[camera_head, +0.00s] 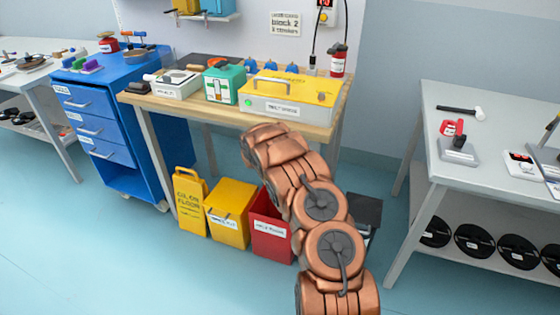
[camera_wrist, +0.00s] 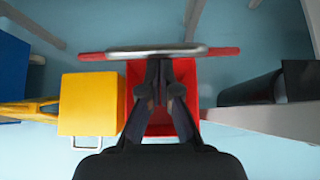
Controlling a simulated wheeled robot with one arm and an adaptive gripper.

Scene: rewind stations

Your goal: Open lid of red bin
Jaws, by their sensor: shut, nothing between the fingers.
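The red bin (camera_head: 272,241) stands on the floor in front of the workbench, right of a yellow bin, with its right part behind my arm. In the wrist view the red bin (camera_wrist: 133,88) shows its red inner walls, so its top looks open. The lid (camera_wrist: 92,57) shows nearly edge-on as a red strip with a grey bar along its middle, raised across the bin's far side. My gripper (camera_wrist: 165,66) is shut and empty, over the bin, its tips at or close to the lid; contact is unclear. My arm hides the lid and gripper in the head view.
A yellow bin (camera_head: 231,211) and a yellow floor sign (camera_head: 189,201) stand left of the red bin. A black bin (camera_head: 365,212) is to the right. The workbench (camera_head: 299,128) is behind, a blue drawer cabinet (camera_head: 98,123) to the left. The front floor is clear.

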